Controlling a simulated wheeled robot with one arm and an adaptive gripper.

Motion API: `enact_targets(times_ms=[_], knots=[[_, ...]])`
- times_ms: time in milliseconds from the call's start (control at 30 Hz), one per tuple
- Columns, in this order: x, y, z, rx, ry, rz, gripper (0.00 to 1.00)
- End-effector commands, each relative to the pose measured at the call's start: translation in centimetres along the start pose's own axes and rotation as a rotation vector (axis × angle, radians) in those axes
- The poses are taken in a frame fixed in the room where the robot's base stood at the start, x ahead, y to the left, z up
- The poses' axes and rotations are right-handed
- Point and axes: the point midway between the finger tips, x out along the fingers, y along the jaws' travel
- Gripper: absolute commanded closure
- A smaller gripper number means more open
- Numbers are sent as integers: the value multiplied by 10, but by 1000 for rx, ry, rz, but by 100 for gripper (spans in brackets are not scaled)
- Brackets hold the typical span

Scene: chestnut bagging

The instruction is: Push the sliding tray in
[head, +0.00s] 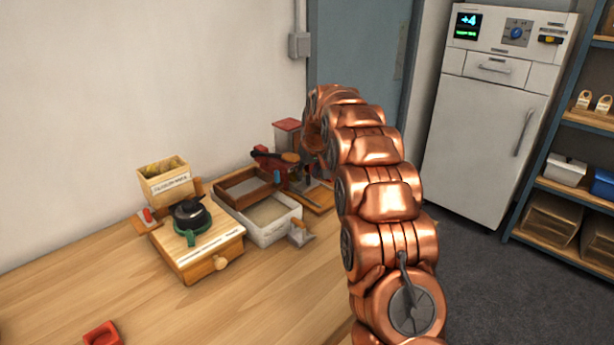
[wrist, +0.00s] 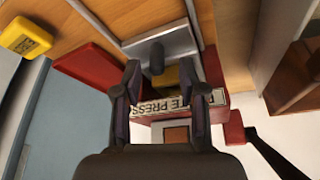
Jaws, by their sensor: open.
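In the wrist view, a flat grey metal tray (wrist: 180,45) with a dark round knob (wrist: 157,57) lies at the top middle, in front of a red machine lettered "PLATE PRESS" (wrist: 215,98). My gripper (wrist: 159,75) is open, its two dark fingers apart and empty, with the knob just beyond and between the fingertips. I cannot tell whether the fingers touch the tray. A yellow piece (wrist: 172,77) shows between the fingers. In the head view, the red press (head: 287,133) stands at the far end of the bench; my copper arm reaches it and hides my gripper and the tray.
A white bin (head: 272,238) and a wooden box (head: 245,190) stand left of the press. A wooden drawer box (head: 205,262) and a labelled chestnut box (head: 165,182) stand further left. The bench front is mostly clear.

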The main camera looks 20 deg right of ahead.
Motion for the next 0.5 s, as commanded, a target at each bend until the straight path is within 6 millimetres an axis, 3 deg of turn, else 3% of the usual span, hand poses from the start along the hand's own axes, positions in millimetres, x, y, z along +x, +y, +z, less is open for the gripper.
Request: enact_targets(times_ms=[500], knots=[[-90, 0, 0, 0, 2, 0, 59]])
